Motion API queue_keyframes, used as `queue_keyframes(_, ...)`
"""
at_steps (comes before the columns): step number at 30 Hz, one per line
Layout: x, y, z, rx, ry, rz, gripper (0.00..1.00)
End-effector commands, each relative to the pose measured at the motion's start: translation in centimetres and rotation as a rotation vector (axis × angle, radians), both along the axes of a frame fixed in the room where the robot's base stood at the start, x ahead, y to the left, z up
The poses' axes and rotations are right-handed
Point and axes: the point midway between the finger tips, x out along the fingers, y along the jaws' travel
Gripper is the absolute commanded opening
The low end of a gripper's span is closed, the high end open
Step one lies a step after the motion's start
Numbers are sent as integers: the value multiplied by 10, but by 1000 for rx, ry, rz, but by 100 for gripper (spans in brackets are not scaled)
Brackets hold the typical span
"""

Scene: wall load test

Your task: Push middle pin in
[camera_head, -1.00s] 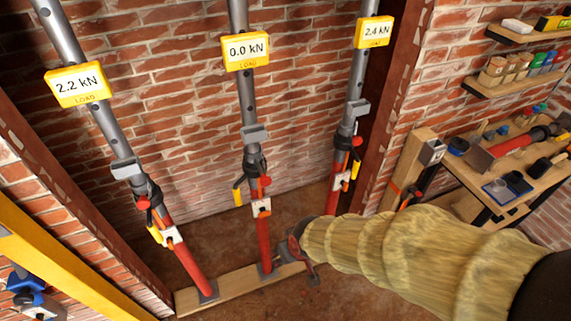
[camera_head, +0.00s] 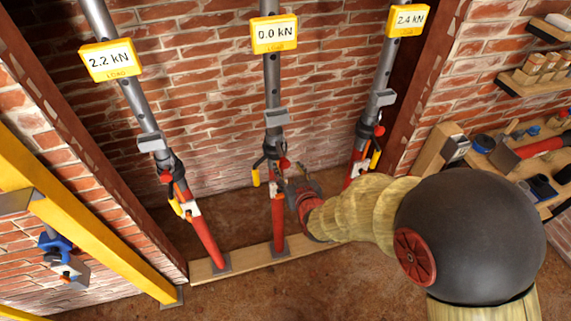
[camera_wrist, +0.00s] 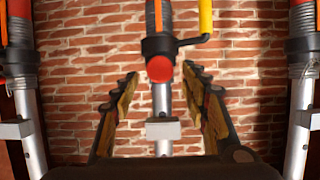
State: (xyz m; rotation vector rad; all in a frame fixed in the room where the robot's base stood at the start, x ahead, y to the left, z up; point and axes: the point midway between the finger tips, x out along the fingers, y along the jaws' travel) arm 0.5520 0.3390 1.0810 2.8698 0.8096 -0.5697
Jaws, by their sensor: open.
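The middle prop (camera_head: 272,90) stands between two others, with a grey upper tube and a red lower tube. Its display (camera_head: 274,35) reads 0.0 kN. The red-knobbed middle pin (camera_head: 284,163) is at the prop's collar; its red knob (camera_wrist: 159,69) faces me in the wrist view. How deep the pin sits cannot be told. My gripper (camera_head: 291,180) is beside the middle prop, just below and right of the knob in the head view. In the wrist view its two fingers are spread on either side of the prop, with the knob between the tips. Nothing is gripped.
The left prop (camera_head: 135,97) reads 2.2 kN and the right prop (camera_head: 384,75) 2.4 kN. The props' feet stand on a wooden plank (camera_head: 245,260). A yellow beam (camera_head: 85,215) is at left. A bench and shelves with tools (camera_head: 535,75) are at right.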

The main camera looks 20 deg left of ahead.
Motion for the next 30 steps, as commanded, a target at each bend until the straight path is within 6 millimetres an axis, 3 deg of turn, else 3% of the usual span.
queue_keyframes(9,30,18,-15,-1,1,0,45)
queue_keyframes(21,36,22,-17,-1,1,0,45)
queue_keyframes(30,36,22,-17,-1,1,0,29)
